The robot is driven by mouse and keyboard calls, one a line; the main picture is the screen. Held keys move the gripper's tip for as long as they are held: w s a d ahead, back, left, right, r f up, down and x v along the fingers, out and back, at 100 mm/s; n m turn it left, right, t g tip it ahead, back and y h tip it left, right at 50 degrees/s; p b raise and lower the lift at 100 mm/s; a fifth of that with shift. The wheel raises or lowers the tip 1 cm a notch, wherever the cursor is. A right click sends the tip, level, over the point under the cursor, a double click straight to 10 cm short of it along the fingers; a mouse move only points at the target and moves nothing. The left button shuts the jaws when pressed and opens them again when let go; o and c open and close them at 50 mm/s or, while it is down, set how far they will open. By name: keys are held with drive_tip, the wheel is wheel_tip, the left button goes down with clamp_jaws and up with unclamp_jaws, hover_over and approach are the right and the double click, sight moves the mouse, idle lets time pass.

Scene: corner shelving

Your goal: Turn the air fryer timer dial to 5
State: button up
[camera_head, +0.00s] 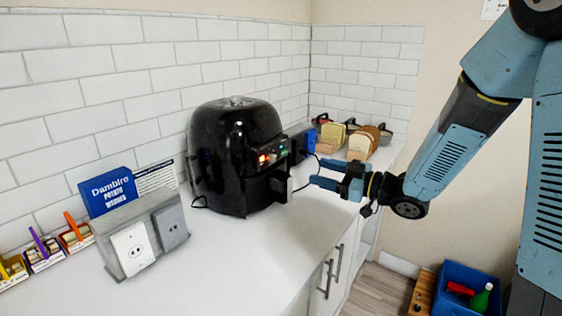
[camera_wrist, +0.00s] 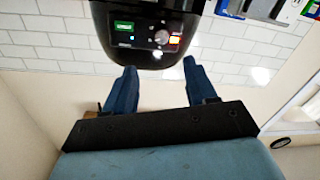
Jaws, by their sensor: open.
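The black air fryer (camera_head: 233,155) stands upright on the white counter. Its control panel (camera_head: 270,156) faces right in the head view, with a lit display and small lights. The wrist view shows the panel upside down, with a green display (camera_wrist: 124,26) and a round dial (camera_wrist: 161,37) beside red and yellow marks; the dial's setting is too small to read. My gripper (camera_head: 318,172) is open and empty, to the right of the fryer near its drawer handle (camera_head: 289,188). In the wrist view the fingers (camera_wrist: 158,85) are spread below the panel, apart from the dial.
Sliced bread (camera_head: 362,143) in holders stands on the counter behind my gripper. A socket box (camera_head: 140,243), a blue potato wedger box (camera_head: 108,192) and small bins (camera_head: 42,252) stand left. A blue crate (camera_head: 463,280) is on the floor. The front counter is clear.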

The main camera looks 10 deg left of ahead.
sight(274, 160)
drive_tip(key=x, duration=1.3)
drive_tip(key=shift+s+a, duration=0.15)
drive_tip(key=shift+a, duration=0.1)
drive_tip(key=shift+c, duration=0.2)
